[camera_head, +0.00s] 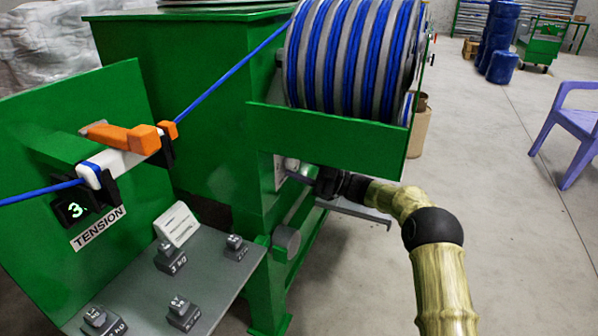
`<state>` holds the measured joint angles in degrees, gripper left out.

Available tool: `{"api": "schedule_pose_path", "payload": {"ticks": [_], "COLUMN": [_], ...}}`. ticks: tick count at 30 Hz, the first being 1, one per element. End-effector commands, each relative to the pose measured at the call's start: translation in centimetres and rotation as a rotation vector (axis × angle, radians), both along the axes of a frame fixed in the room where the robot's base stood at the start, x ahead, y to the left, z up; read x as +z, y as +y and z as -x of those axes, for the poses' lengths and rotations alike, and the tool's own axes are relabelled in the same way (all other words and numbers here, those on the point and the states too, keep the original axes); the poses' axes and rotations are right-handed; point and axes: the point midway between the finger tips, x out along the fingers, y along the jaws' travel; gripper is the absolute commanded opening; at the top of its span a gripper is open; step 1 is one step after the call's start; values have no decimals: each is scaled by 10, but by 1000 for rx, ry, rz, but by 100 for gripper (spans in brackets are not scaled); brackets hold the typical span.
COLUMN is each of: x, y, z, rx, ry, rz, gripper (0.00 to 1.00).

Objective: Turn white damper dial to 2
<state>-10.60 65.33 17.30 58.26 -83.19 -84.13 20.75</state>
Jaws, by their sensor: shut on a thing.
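The white damper dial (291,164) is on a pale plate on the green machine's side, below the cable drum. It is small here and its number marks cannot be read. My gripper (312,180) is at the dial, shut on it, reaching in from the right. The black gripper body hides part of the dial and plate, and the fingertips are hard to make out.
The drum (350,52) wound with blue cable sits above my gripper, behind a green guard (330,138). A grey shelf (215,285) with several weights is at lower left. A tension display (76,209) shows 3. A purple chair (575,125) stands right on open floor.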

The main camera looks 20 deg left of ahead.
Motion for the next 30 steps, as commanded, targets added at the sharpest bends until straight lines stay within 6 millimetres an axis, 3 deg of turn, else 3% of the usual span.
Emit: {"api": "schedule_pose_path", "payload": {"ticks": [9,25,26,28,30], "x": [-1,-1,-1,-1,-1], "y": [0,-1,-1,-1,-1], "z": [-1,-1,-1,-1,-1], "rx": [1,1,1,1,0], "ry": [-159,-192,-192,-192,-191], "rz": [15,18,18,18,17], "gripper": [17,17,43,57,61]}}
